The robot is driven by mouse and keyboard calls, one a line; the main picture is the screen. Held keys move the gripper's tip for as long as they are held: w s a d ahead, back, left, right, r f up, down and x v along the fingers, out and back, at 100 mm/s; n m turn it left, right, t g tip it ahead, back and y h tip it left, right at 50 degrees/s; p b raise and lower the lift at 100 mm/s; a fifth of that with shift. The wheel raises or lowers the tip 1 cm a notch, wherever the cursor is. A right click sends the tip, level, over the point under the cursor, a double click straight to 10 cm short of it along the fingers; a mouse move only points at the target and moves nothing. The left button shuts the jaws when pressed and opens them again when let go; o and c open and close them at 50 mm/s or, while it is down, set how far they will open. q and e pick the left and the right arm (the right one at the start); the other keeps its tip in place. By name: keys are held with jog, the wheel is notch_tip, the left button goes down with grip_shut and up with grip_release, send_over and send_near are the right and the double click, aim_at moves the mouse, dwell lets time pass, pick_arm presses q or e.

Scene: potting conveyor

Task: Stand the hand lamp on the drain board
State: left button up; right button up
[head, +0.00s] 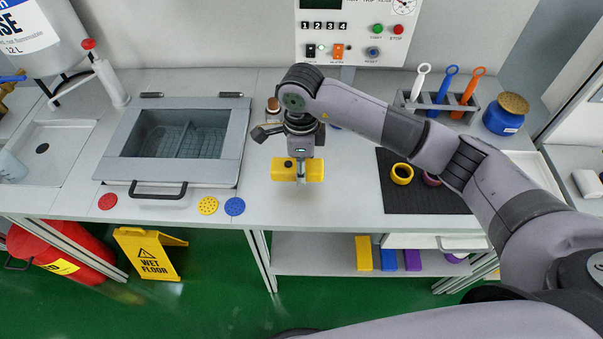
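The yellow block-shaped thing (314,169) at the middle of the bench looks like the hand lamp. My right gripper (301,174) points down at it, with a grey finger across its front face. The gripper looks shut on it. Whether the lamp touches the bench or hangs just above it I cannot tell. A white shallow tray with a dark round hole (55,135) at the far left looks like the drain board. It is well to the left of the gripper, beyond the grey basin. My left gripper is not in view.
A grey-framed basin (232,150) with a black handle stands between lamp and tray. Red, yellow and blue discs (207,206) lie along the front edge. A white pump bottle (110,82) stands behind. A dark mat (425,198) with tape rolls lies right.

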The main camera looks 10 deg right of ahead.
notch_tip(320, 180, down, 4)
jog(key=shift+p, duration=0.45)
jog(key=shift+f, duration=0.3)
jog(key=o, duration=1.3)
jog(key=shift+r, duration=0.1)
jog(key=shift+r, duration=0.2)
notch_tip(320, 180, up, 10)
jog(key=b, duration=0.3)
jog(key=shift+r, duration=0.9)
